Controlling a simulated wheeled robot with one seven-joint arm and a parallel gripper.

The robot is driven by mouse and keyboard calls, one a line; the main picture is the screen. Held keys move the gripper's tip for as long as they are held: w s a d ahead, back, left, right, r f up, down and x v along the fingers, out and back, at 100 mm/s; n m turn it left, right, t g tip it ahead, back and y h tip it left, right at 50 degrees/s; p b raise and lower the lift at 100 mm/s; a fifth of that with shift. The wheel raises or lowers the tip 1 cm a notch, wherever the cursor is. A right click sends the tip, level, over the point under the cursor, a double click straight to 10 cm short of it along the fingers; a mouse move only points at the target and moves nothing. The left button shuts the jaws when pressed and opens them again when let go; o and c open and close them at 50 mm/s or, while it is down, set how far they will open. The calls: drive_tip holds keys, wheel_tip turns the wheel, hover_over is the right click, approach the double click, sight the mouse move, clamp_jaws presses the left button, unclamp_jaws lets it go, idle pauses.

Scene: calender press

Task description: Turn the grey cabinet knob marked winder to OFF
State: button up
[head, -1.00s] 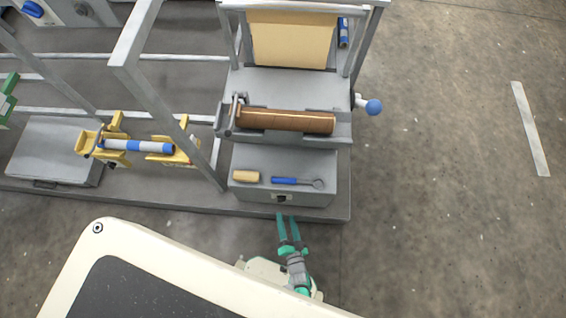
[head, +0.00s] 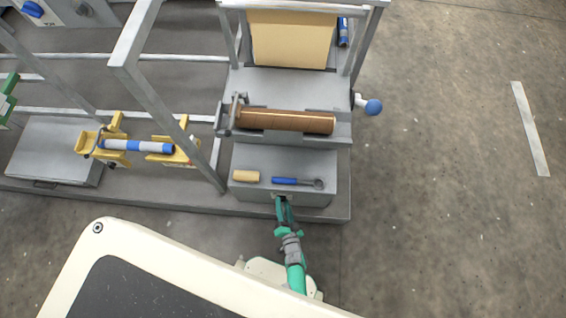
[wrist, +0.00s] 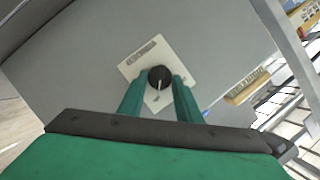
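A round dark knob (wrist: 160,76) with a pale pointer line sits on a white plate (wrist: 133,68) on the grey cabinet (wrist: 215,45). In the wrist view its pointer is toward the bottom of the picture. The plate's lettering is too small to read. My gripper (wrist: 160,78) has one green finger at each side of the knob, and the fingertips appear closed against it. In the head view my gripper (head: 281,199) is at the front face of the grey cabinet (head: 245,190), and its fingers hide the knob there.
On the cabinet top lie a tan block (head: 246,176) and a blue-handled tool (head: 290,181). A brown roll (head: 285,121) sits behind them. A crank with a blue ball (head: 373,107) sticks out to the right. Metal frame bars (head: 165,105) stand at the left.

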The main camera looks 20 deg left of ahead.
drive_tip(key=c, duration=0.3)
drive_tip(key=shift+d, duration=0.1)
drive_tip(key=n+h, duration=0.2)
drive_tip(key=n, duration=0.2)
drive_tip(key=a+n+t+h, duration=0.1)
drive_tip(key=n+h, duration=0.2)
drive_tip(key=n, duration=0.1)
drive_tip(key=n+t+h, duration=0.1)
drive_tip(key=n+h, duration=0.1)
drive_tip(key=n, duration=0.2)
drive_tip(key=shift+s+a+h, duration=0.3)
drive_tip(key=shift+a+h, duration=0.1)
idle(0.5)
drive_tip(key=shift+n, duration=0.3)
drive_tip(key=o, duration=1)
drive_tip(key=shift+o, duration=0.2)
